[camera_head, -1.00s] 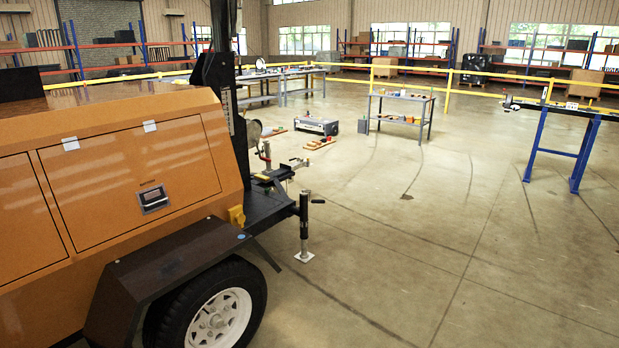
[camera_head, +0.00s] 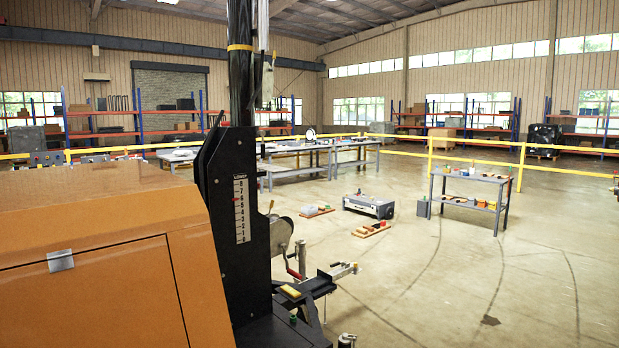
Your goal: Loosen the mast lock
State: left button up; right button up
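The light tower's orange housing (camera_head: 110,275) fills the lower left of the head view. Its black mast (camera_head: 241,65) stands upright at the housing's right end, with a yellow band around it. A black mast support plate (camera_head: 252,215) carries a white scale with numbers and a small red mark. A round winch-like part (camera_head: 281,235) sits just right of the mast, above the tow frame (camera_head: 307,290). I cannot make out the mast lock for certain. Neither of my grippers is in view.
A grey work table (camera_head: 472,180) with small items stands at right. A grey case (camera_head: 368,206) and wooden boards with parts lie on the floor. Yellow railing (camera_head: 480,140) runs across the back, before shelves. The floor at right is mostly clear.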

aim_at(262, 133)
jog(key=i+l+u, duration=0.2)
jog(key=i, duration=0.25)
jog(key=i+l+u, duration=0.2)
jog(key=i+l, duration=0.15)
jog(key=l, duration=0.25)
jog(key=i+l, duration=0.15)
jog(key=l, duration=0.2)
jog(key=i+l, duration=0.2)
jog(key=l, duration=0.2)
jog(key=i+l, duration=0.15)
jog(key=l, duration=0.25)
jog(key=i+l, duration=0.15)
jog(key=l, duration=0.25)
